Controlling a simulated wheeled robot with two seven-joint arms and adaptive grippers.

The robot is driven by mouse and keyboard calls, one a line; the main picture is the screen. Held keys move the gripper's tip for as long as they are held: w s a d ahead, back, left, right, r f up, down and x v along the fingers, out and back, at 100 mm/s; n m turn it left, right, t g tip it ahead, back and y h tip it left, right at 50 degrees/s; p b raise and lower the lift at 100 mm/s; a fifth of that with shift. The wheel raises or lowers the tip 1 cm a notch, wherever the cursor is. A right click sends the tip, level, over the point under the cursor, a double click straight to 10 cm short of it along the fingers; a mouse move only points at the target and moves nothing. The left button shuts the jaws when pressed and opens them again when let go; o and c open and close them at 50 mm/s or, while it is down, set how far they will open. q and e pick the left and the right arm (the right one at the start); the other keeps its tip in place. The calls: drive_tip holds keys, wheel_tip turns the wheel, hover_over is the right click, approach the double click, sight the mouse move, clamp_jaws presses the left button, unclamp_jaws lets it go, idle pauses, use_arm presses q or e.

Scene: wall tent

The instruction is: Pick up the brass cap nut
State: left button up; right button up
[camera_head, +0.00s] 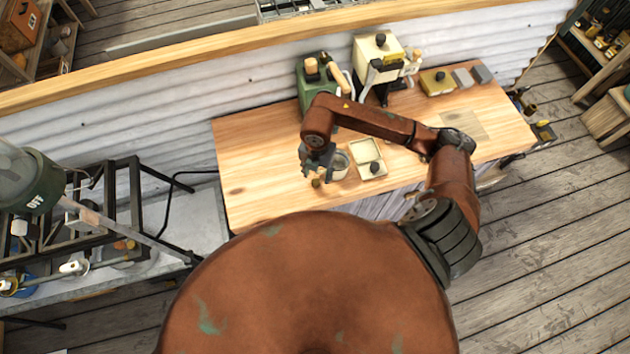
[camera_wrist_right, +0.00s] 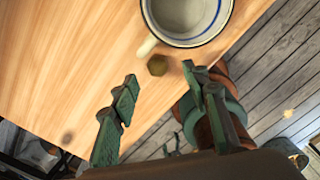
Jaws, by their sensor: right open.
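The brass cap nut (camera_wrist_right: 157,65) sits on the wooden table near its edge, just below the enamel mug (camera_wrist_right: 187,18) in the right wrist view. In the head view the nut (camera_head: 316,183) is a small dark brass spot by the fingers. My right gripper (camera_wrist_right: 160,88) is open and empty, its two green fingers spread, with the nut ahead of the gap between the tips. In the head view my right gripper (camera_head: 316,170) hangs over the table beside the mug (camera_head: 339,163). My left gripper is not in view.
A cream square tray (camera_head: 381,168) stands right of the mug. A green machine (camera_head: 312,88) and a cream machine (camera_head: 377,52) stand at the table's back, with small boxes (camera_head: 437,82) to their right. The left part of the wooden table (camera_head: 250,165) is clear.

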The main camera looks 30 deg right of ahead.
sight(316, 182)
drive_tip(key=f, duration=0.2)
drive_tip(key=f+p, duration=0.1)
drive_tip(key=f, duration=0.1)
drive_tip(key=shift+w+a+f, duration=0.1)
drive_tip(key=shift+a+f, duration=0.1)
drive_tip(key=shift+f, duration=0.2)
drive_tip(key=shift+c, duration=0.6)
drive_tip(key=c, duration=1)
drive_tip(key=shift+r, duration=0.15)
